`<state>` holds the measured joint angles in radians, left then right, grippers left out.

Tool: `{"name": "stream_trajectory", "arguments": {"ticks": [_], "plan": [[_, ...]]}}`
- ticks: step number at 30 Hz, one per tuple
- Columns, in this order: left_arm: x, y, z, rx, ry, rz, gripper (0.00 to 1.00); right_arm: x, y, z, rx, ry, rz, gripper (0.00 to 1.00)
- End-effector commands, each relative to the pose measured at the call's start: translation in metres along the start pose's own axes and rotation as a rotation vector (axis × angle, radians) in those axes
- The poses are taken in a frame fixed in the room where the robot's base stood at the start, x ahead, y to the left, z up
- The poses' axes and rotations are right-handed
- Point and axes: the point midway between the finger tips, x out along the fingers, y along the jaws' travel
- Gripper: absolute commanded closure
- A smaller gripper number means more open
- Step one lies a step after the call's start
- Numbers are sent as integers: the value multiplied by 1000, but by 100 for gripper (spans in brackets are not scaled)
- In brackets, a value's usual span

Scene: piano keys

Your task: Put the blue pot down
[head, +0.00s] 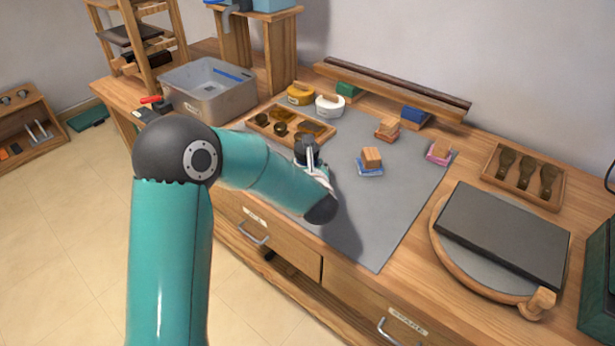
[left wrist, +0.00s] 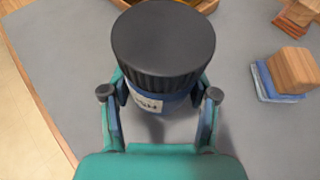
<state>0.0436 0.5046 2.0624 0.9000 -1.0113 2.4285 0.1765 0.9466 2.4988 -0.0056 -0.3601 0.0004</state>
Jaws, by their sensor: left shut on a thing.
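The blue pot (left wrist: 148,98) has a wide black ribbed lid and a pale label, and it fills the upper middle of the left wrist view. My left gripper (left wrist: 160,96) is shut on it, one finger on each side. In the head view the pot's dark lid (head: 305,146) shows above the left gripper (head: 311,160), over the grey mat (head: 390,215). The pot looks upright. Its base is hidden, so I cannot tell whether it touches the mat. My right gripper is not in view.
A wooden tray (head: 262,123) with dark round items lies behind the pot. Yellow (head: 300,95) and white (head: 330,107) pots stand behind it. A wooden block on a blue base (head: 370,167) is to the right. The mat's front right is clear.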

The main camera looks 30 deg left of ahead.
Motion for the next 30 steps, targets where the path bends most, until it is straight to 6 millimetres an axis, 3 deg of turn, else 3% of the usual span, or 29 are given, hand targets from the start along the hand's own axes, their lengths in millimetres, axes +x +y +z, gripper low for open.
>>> {"name": "stream_trajectory", "arguments": {"ticks": [6, 19, 20, 24, 30], "plan": [[12, 0, -29, 3, 2, 1, 100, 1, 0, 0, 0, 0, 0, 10], [14, 0, -34, 0, -1, 0, 100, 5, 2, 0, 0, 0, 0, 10], [14, 0, -33, 1, 2, 0, 36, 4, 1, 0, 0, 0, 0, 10], [14, 1, -33, 1, 2, 0, 16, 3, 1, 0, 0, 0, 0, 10], [14, 1, -33, 1, 2, 1, 16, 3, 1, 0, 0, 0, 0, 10]]}}
